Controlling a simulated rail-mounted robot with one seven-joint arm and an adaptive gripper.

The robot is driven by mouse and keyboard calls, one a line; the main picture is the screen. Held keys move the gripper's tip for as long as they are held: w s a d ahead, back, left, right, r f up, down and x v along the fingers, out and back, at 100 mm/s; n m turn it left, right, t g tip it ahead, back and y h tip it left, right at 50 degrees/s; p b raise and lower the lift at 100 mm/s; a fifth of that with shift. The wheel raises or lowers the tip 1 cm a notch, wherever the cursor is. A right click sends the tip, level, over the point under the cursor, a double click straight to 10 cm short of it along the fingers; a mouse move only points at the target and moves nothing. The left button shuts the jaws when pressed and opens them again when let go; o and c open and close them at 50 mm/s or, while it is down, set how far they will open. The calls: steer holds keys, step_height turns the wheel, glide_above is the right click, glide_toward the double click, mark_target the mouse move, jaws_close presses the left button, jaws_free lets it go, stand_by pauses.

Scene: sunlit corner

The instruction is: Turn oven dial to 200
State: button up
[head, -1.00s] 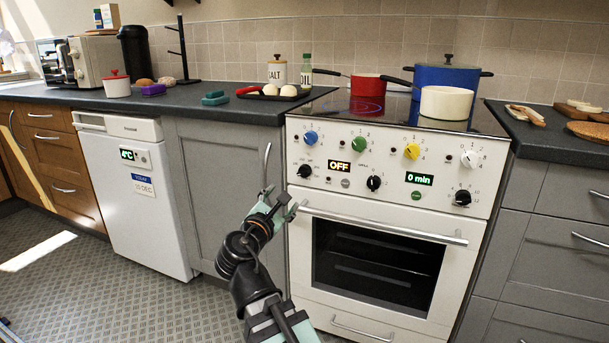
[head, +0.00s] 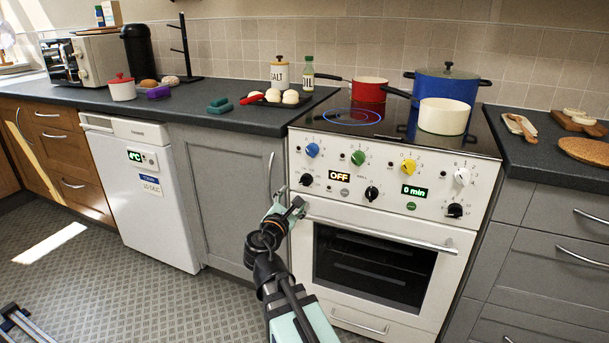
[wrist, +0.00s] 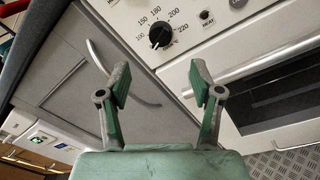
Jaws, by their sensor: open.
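The oven's temperature dial (head: 306,179) is a black round knob at the left of the white control panel. In the wrist view the dial (wrist: 160,36) has printed numbers from 100 to 220, with 200 at its upper right. The orange oven display (head: 311,180) reads OFF. My gripper (head: 289,199) is open and empty, just below and left of the dial. In the wrist view the dial appears beyond the gap between my fingertips (wrist: 162,76), apart from them.
The oven door handle (head: 378,226) runs just right of my gripper, and the grey cupboard handle (head: 270,174) is close on the left. Other knobs, such as a black one (head: 371,193), share the panel. Pots, including a white one (head: 444,116), stand on the hob.

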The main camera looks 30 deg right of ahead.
mark_target(304, 183)
steer(key=b+x, duration=0.2)
steer(key=x, duration=0.8)
steer(key=shift+w+d+f, duration=0.2)
steer(key=shift+w, duration=0.05)
steer(key=c, duration=1.1)
